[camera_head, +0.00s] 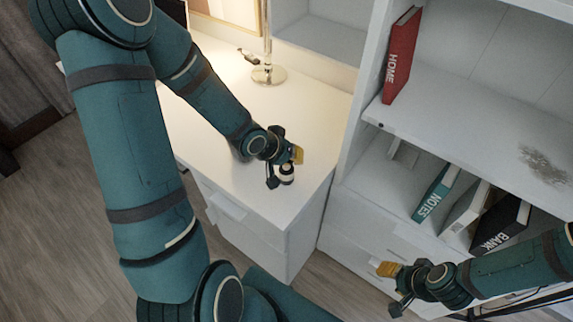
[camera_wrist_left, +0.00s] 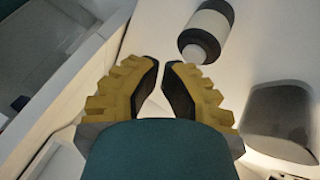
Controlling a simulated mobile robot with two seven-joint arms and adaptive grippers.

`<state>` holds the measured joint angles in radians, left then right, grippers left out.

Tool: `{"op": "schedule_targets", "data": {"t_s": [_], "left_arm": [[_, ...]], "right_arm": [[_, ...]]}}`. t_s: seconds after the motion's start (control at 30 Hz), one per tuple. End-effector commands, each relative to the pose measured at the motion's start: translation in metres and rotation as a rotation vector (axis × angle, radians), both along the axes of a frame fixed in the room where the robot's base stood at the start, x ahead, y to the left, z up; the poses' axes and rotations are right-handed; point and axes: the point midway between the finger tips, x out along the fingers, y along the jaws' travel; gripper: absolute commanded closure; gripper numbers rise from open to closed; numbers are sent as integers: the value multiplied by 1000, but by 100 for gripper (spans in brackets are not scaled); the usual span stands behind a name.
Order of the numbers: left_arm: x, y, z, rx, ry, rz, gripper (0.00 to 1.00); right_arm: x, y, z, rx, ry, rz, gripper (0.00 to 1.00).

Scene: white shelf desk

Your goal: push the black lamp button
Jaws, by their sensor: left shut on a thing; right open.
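The lamp, a metal pole on a round shiny base (camera_head: 268,74), stands at the back of the white desk. A small dark piece (camera_head: 248,57) lies beside its base, perhaps the black button; its shape is too small to tell. My left gripper (camera_head: 298,155) is low over the desk's front right part, well away from the lamp. In the left wrist view its yellow fingers (camera_wrist_left: 165,66) are nearly together, and what is between them cannot be made out. My right gripper (camera_head: 390,287) is open and empty at the lower right, in front of the shelf unit.
A grey rounded shape (camera_wrist_left: 280,120) is at right there. A red book (camera_head: 402,55) and other books (camera_head: 437,192) stand on shelves. The desk's middle is clear.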

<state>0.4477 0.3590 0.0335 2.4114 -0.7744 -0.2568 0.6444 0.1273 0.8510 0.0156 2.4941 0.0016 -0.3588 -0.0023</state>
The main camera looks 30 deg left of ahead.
Motion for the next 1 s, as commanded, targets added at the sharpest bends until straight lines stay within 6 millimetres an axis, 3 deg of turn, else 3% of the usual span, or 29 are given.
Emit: {"op": "schedule_targets", "data": {"t_s": [1.0], "left_arm": [[0, 0, -9, 0, 0, 0, 100]], "right_arm": [[0, 0, -1, 0, 0, 0, 53]]}}
